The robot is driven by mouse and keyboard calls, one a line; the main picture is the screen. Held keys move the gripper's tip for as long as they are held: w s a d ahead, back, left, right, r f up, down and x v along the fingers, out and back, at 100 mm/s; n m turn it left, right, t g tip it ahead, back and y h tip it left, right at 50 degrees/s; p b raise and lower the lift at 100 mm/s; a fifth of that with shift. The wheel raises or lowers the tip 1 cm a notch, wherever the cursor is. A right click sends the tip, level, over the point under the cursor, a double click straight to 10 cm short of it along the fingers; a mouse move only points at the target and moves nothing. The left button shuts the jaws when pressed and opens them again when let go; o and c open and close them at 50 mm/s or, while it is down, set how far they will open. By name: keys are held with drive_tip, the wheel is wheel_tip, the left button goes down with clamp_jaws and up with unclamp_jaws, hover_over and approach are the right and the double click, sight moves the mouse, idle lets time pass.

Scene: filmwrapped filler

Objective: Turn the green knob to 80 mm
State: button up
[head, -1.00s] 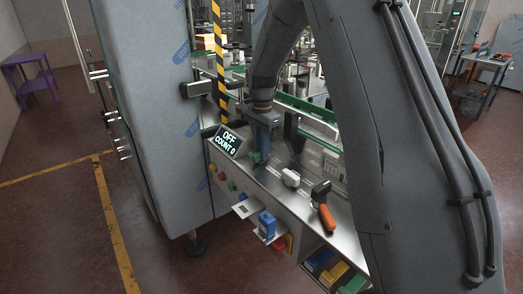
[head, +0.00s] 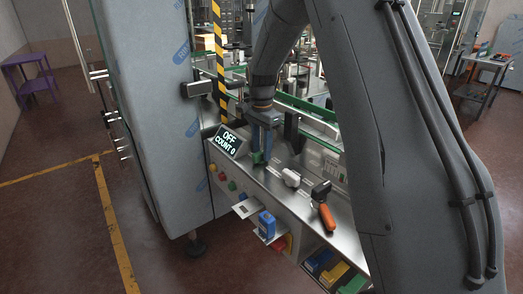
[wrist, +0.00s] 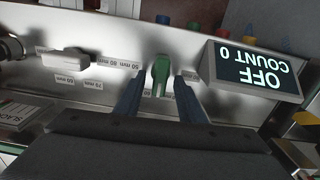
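The green knob (wrist: 161,76) stands on the steel panel, its grip pointing roughly along the line between my fingers in the wrist view. It also shows at my fingertips in the head view (head: 257,157). My gripper (wrist: 159,90) is open, with one blue finger on each side of the knob and a visible gap on both sides. Small upside-down mm labels (wrist: 122,66) lie on the panel left of the knob. The knob's exact setting cannot be read.
A white knob (wrist: 76,61) sits further left in the wrist view. The display (head: 229,140) reads OFF, COUNT 0. An orange-handled lever (head: 326,214) and a blue box (head: 266,224) are nearer the front. A striped post (head: 220,60) stands behind the panel.

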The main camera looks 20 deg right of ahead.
sight(262, 152)
wheel_tip(262, 152, up, 8)
drive_tip(key=shift+f+b, duration=0.25)
drive_tip(key=shift+b, duration=0.7)
